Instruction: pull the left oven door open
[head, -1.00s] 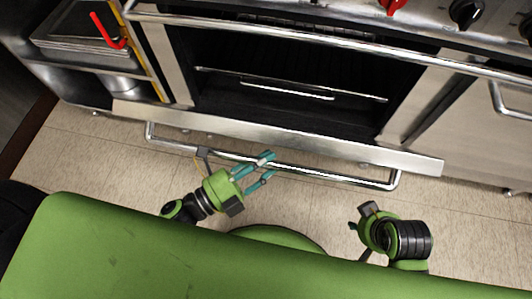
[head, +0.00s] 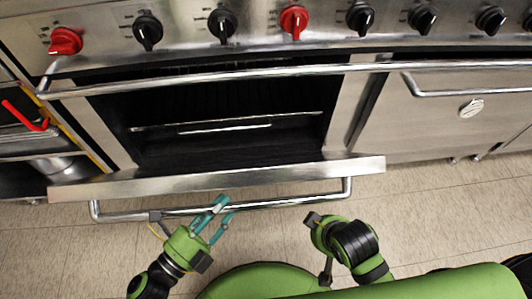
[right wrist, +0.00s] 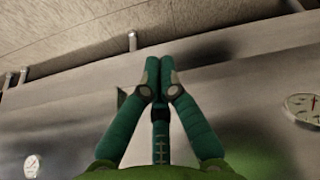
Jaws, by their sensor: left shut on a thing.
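The left oven door (head: 225,178) is folded down and out, so its steel top edge shows in front of the open, dark oven cavity (head: 215,105). Its bar handle (head: 285,201) runs along the near side of the door. My left gripper (head: 218,205) has its teal fingers shut on this handle, left of the oven's middle near the floor. My right gripper (head: 312,221) is low at the right end of the handle, apart from it. In the right wrist view its fingers (right wrist: 160,64) are together with nothing seen between them.
A long rail (head: 230,74) crosses the range front below the black and red knobs (head: 222,24). The right oven door (head: 440,110), with its own handle (head: 480,91), is closed. Open shelves (head: 35,145) stand at left. Tiled floor (head: 440,205) is clear at right.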

